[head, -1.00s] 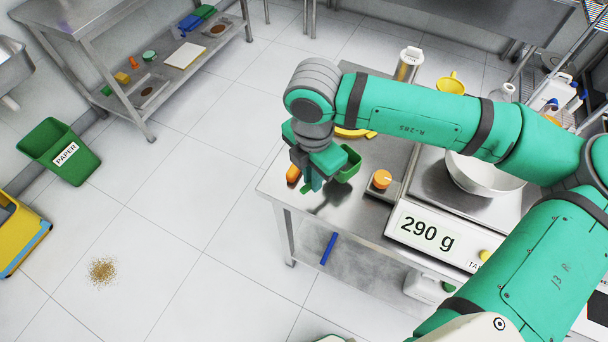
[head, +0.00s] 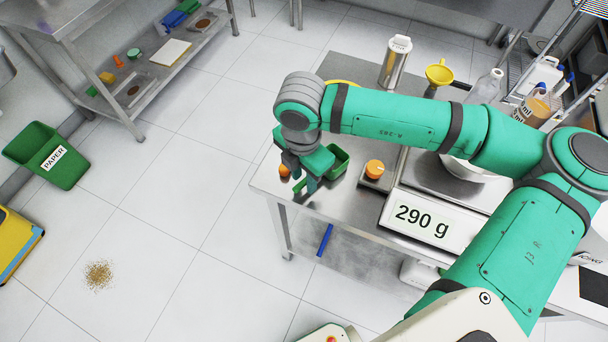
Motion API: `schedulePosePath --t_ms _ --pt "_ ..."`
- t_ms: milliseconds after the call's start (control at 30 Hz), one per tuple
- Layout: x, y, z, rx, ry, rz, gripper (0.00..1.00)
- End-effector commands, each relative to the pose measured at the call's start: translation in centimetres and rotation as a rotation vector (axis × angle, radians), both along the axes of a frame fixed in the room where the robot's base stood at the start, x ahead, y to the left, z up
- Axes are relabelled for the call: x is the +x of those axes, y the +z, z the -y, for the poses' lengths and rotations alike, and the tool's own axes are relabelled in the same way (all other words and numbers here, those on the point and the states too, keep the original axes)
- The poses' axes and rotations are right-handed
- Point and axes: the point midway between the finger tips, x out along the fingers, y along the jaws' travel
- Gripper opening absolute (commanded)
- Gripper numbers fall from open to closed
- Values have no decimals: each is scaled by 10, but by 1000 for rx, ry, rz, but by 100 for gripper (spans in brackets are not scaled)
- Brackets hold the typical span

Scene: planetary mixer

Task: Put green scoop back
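The green scoop (head: 339,160) shows as a small open green cup over the left part of the steel table (head: 350,212). My gripper (head: 302,180) points down just to the left of the cup, low over the table's left edge. The scoop's handle is not visible; the gripper and wrist cover that spot. I cannot tell whether the fingers are closed on the scoop or only beside it, or whether the scoop touches the table.
An orange item (head: 284,170) lies left of the gripper. An orange knob (head: 375,167) and a scale (head: 420,222) reading 290 g, bearing a steel bowl (head: 470,172), are to the right. A steel canister (head: 395,62) and yellow funnel (head: 439,74) stand behind.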

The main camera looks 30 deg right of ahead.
Motion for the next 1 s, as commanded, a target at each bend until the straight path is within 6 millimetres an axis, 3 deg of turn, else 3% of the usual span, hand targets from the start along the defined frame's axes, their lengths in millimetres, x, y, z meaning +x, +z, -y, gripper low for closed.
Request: schedulePosePath --t_ms 367,800,1000 --pt "0 12 1 -1 -1 3 30" --pt "1 94 -5 -2 7 3 30" --pt "0 116 -3 -1 2 1 30"
